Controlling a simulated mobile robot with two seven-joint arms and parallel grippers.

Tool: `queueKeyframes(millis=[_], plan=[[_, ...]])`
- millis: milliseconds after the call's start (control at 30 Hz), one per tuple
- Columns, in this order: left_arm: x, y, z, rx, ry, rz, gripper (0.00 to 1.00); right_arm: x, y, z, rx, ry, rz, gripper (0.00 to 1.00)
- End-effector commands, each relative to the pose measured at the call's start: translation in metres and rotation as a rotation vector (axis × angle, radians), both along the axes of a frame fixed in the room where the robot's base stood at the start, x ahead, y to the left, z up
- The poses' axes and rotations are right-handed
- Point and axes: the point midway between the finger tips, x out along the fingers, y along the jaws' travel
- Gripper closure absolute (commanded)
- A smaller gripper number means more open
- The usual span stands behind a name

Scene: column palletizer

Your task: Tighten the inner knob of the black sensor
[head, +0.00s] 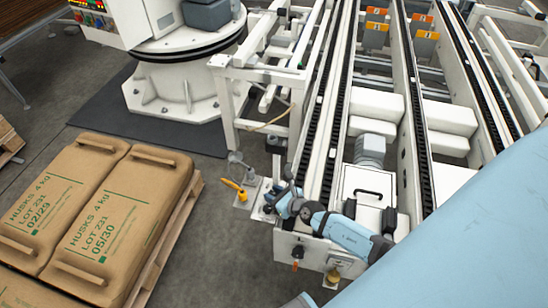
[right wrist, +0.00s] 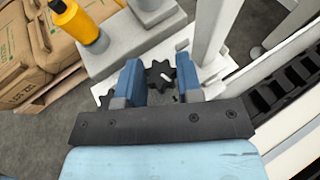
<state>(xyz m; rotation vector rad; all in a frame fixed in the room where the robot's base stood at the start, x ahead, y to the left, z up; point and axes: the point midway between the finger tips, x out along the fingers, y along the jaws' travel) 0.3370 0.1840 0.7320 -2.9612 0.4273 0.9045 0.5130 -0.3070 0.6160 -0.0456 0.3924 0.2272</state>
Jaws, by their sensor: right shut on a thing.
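My right gripper (right wrist: 159,80) has its two blue fingers on either side of a black star-shaped knob (right wrist: 160,74) and is shut on it. In the head view the right gripper (head: 270,206) reaches the conveyor's front left corner, where the arm and fingers cover most of the knob and its mount. I cannot clearly make out the black sensor's body. A yellow sensor (head: 234,188) stands just left of the gripper; it also shows in the right wrist view (right wrist: 78,24). My left gripper is out of view.
The white conveyor frame (head: 328,110) with black chains runs away from the gripper. Brown husk sacks (head: 118,215) lie on a wooden pallet (head: 165,242) at left. A white robot pedestal (head: 185,90) stands behind. Grey floor lies between pallet and conveyor.

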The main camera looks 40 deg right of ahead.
Motion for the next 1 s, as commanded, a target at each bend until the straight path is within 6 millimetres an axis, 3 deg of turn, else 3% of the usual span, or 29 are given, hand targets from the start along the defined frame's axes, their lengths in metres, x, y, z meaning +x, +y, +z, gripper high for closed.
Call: queueKeyframes(millis=[467, 500, 1000], plan=[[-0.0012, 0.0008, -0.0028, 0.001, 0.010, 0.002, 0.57, 0.0000, -0.0011, -0.0003, 0.000, 0.000, -0.011, 0.91], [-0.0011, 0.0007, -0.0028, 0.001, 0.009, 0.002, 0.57, 0.0000, -0.0011, -0.0003, -0.001, 0.000, -0.010, 0.58], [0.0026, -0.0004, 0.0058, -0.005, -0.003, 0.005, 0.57, 0.0030, -0.0063, 0.0046, 0.001, 0.000, -0.008, 0.56]])
